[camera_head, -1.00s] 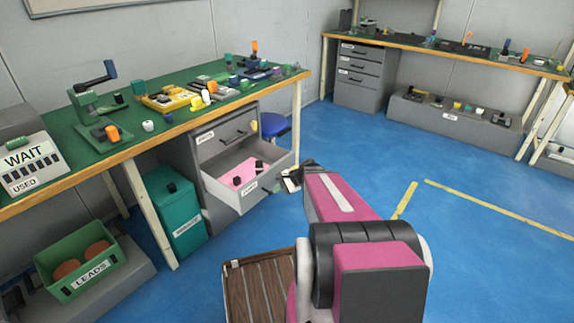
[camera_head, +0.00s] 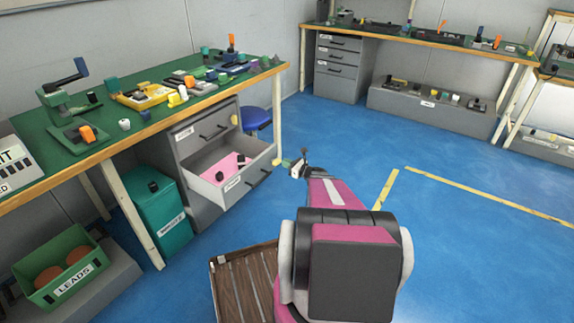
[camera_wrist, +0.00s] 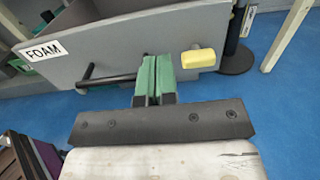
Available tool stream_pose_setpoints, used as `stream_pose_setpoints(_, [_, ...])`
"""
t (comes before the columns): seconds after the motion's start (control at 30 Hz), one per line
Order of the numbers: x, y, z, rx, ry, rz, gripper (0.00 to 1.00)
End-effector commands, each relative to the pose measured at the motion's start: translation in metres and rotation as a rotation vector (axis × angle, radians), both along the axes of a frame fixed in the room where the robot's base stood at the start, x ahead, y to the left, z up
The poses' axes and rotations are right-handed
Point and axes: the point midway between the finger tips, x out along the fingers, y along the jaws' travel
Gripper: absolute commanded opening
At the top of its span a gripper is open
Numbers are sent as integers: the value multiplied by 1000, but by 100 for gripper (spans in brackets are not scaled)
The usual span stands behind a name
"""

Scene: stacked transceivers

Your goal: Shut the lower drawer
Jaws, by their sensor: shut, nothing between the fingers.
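The lower drawer (camera_head: 245,186) of the grey cabinet stands pulled out, with a pink lining (camera_head: 222,167) and small dark items inside. Its front faces my arm; in the wrist view the front (camera_wrist: 120,58) carries a FOAM label (camera_wrist: 42,50) and a black bar handle (camera_wrist: 105,77). My gripper (camera_head: 301,161) is just outside the drawer front in the head view. In the wrist view its green fingertips (camera_wrist: 152,62) are together and empty, over the right part of the handle. I cannot tell whether they touch the front. The upper drawer (camera_head: 203,130) is shut.
A yellow block (camera_wrist: 198,59) shows right of my fingers in the wrist view. A teal bin (camera_head: 158,220) stands left of the cabinet, under the green-topped workbench (camera_head: 105,135). A blue stool (camera_head: 256,117) is behind the drawer.

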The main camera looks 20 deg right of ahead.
Motion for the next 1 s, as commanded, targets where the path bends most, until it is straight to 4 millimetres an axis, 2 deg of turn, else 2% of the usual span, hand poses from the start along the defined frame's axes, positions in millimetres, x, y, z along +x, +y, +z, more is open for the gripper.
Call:
stream_pose_setpoints(0.03, [10, 7, -1, 0, -1, 3, 0])
stream_pose_setpoints(0.3, [51, 36, -1, -2, -1, 3, 0])
stream_pose_setpoints(0.5, [74, 53, -1, -3, -1, 3, 0])
stream_pose_setpoints(0.7, [84, 61, 0, -2, -1, 2, 0])
stream_pose_setpoints(1.0, [85, 62, 0, -2, 0, 1, 0])
